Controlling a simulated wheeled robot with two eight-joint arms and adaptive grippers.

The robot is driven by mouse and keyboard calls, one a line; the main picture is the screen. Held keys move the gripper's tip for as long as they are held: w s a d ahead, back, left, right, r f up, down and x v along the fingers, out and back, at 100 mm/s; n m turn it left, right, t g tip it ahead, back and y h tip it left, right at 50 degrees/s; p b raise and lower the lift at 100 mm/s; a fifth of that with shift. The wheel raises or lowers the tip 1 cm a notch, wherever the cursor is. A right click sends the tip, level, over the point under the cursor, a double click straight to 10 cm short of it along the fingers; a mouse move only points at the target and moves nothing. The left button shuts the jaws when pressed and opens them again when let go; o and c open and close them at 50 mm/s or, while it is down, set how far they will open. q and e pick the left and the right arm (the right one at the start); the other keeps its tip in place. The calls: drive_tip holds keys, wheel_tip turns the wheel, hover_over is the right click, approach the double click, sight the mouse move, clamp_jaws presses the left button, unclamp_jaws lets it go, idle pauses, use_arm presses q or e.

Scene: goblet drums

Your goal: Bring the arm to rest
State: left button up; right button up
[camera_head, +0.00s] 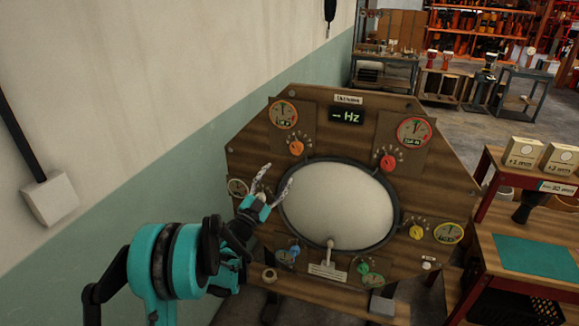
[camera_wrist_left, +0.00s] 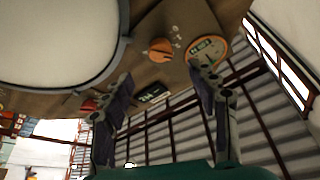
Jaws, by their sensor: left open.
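My left gripper (camera_head: 272,184) is open and empty in front of the left side of a wooden instrument panel (camera_head: 259,158). It hides part of the panel near the left rim of the round drum head (camera_head: 340,205). In the left wrist view, its two fingers (camera_wrist_left: 165,90) stand apart with nothing between them. An orange knob (camera_wrist_left: 160,50) and an orange-rimmed gauge (camera_wrist_left: 207,48) show beyond the fingertips. In the head view, the upper orange knob (camera_head: 296,148) is above the gripper. My right gripper is not in view.
The panel also carries a red knob (camera_head: 388,161), a small display reading "Hz" (camera_head: 346,116) and several gauges. A red-framed bench (camera_head: 530,255) with a teal mat stands at the right. A wall (camera_head: 150,90) with a grey box (camera_head: 50,197) is at the left. Shelves stand behind.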

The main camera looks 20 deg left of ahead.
use_arm(q)
drive_tip(key=s+a+r+n+g+y, duration=0.2)
drive_tip(key=s+r+n+g+y, duration=0.3)
drive_tip(key=s+n+y, duration=0.45)
drive_tip(key=s+d+f+g+h, duration=0.1)
drive_tip(key=s+d+f+g, duration=0.2)
drive_tip(key=s, duration=0.6)
drive_tip(key=s+d+f+g+h, duration=0.2)
drive_tip(key=s+d+f+g, duration=0.1)
drive_tip(key=s+f, duration=0.4)
drive_tip(key=s+d+f+g+h, duration=0.1)
drive_tip(key=s+d+f+g, duration=0.2)
drive_tip(key=s, duration=0.8)
wheel_tip(320, 180, down, 3)
drive_tip(key=shift+d+r, duration=0.15)
drive_tip(key=shift+d, duration=1)
